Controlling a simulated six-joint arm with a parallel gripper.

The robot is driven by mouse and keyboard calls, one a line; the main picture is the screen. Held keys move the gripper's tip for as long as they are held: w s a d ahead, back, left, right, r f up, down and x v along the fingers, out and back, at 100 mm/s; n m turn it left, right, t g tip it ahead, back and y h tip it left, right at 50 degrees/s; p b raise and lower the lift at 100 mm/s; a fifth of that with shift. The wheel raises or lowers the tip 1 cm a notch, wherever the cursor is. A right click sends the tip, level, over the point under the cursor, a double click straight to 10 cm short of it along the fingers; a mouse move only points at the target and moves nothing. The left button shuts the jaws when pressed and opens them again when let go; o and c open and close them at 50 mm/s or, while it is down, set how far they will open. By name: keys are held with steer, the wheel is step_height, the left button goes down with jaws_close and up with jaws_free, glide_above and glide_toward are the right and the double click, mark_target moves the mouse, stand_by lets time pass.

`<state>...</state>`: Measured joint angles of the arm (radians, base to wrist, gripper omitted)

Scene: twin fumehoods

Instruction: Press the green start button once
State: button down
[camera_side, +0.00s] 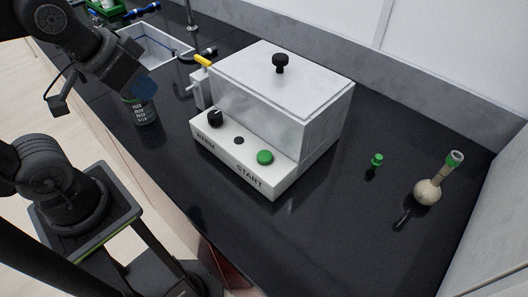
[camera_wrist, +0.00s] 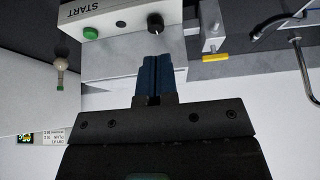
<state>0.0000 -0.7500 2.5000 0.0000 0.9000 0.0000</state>
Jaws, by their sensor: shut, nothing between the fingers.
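The green start button (camera_side: 265,157) sits on the sloped front panel of a white box-shaped device (camera_side: 255,115), above the word START. It also shows in the wrist view (camera_wrist: 91,34), to the upper left of my fingers. My gripper (camera_wrist: 153,78) is shut with its blue fingers together and nothing between them. In the side view my gripper (camera_side: 146,88) is at the left, apart from the device and well left of the button. A black knob (camera_side: 215,117) is on the same panel and shows above my fingers in the wrist view (camera_wrist: 155,22).
A dark bottle (camera_side: 142,110) stands left of the device. A yellow-handled valve (camera_side: 203,62) is by its back left corner. A round flask (camera_side: 428,190) and a small green-capped item (camera_side: 376,160) are at the right. The black counter (camera_side: 330,240) in front is clear.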

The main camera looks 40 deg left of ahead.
steer(key=w+d+n+t, duration=0.1)
steer(key=w+d+n, duration=0.3)
steer(key=n, duration=0.5)
steer(key=w+d+f+n+t, duration=0.1)
steer(key=w+d+n, duration=0.3)
steer(key=d+n, duration=0.3)
steer(key=w+d+n+t+y, duration=0.1)
steer(key=w+d+n, duration=0.2)
steer(key=n, duration=1)
steer(key=shift+w+d+f, duration=0.2)
steer(key=shift+d, duration=0.45)
steer(key=shift+w+d+f, duration=0.15)
steer(key=shift+w+d, duration=0.05)
steer(key=shift+d, duration=0.45)
steer(key=shift+d+m+t, duration=0.3)
steer(key=shift+m, duration=0.2)
steer(key=shift+f, duration=0.1)
